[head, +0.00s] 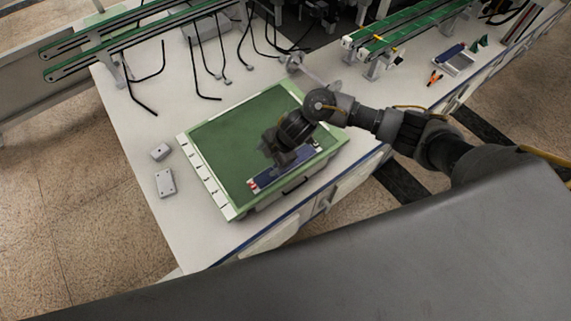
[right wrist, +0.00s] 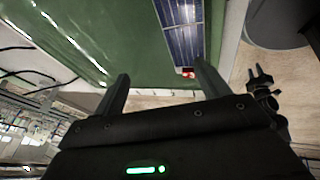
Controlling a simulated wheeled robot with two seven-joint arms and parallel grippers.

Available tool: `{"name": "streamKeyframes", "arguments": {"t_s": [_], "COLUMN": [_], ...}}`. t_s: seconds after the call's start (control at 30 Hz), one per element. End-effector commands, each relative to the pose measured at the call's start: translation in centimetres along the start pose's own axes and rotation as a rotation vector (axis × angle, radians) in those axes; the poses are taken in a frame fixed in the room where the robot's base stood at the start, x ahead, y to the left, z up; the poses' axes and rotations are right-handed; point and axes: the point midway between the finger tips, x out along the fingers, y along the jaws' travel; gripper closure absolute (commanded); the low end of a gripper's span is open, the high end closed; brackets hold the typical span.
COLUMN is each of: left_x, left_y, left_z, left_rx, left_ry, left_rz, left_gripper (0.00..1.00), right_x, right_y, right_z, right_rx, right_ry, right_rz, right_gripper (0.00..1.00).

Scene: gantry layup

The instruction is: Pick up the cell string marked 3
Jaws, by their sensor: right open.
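A dark blue cell string (head: 267,179) lies along the front edge of the green mat in a shallow tray (head: 225,211). Red marks show at its end; I cannot read a 3 on it. In the right wrist view the cell string (right wrist: 182,38) runs away from the right finger, its red-marked end close to that fingertip. My right gripper (head: 281,161) is over the string in the head view and hides part of it. In the right wrist view my right gripper (right wrist: 160,82) is open, with nothing between its fingers. My left gripper is not in view.
Two small grey boxes (head: 165,182) (head: 160,151) lie left of the tray. Black cables (head: 205,80) hang behind it. Green conveyor rails (head: 410,25) stand at the back. An orange-handled tool (head: 435,77) lies on the right bench. The table's front left corner is clear.

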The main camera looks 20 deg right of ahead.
Motion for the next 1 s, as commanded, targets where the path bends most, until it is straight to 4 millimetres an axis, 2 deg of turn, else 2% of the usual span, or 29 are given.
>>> {"name": "streamKeyframes", "arguments": {"t_s": [0.03, 0.2, 0.33, 0.47, 0.57, 0.67, 0.9, 1.0], "left_x": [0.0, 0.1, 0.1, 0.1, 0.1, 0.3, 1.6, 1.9], "left_y": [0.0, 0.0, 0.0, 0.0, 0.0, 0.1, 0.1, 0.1], "left_z": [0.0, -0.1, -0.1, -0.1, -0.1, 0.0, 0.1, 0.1], "left_rx": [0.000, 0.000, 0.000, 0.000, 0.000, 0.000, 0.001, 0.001], "left_ry": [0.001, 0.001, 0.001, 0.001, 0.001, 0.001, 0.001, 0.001], "left_rz": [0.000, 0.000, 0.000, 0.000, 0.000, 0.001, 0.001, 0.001], "left_gripper": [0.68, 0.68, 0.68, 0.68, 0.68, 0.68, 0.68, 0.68], "right_x": [-1.4, -6.4, -9.7, -11.4, -11.7, -11.2, -7.7, -6.9], "right_y": [0.9, 1.8, 2.0, 2.1, 2.1, 1.9, 0.8, 0.6], "right_z": [2.6, 9.8, 13.2, 14.8, 15.0, 15.2, 16.4, 16.7], "right_rx": [-0.039, -0.081, -0.067, -0.054, -0.050, -0.049, -0.049, -0.050], "right_ry": [-0.059, -0.222, -0.306, -0.345, -0.352, -0.352, -0.348, -0.349], "right_rz": [-0.041, -0.193, -0.264, -0.296, -0.304, -0.305, -0.304, -0.302], "right_gripper": [0.25, 0.25, 0.25, 0.25, 0.25, 0.25, 0.25, 0.25]}}
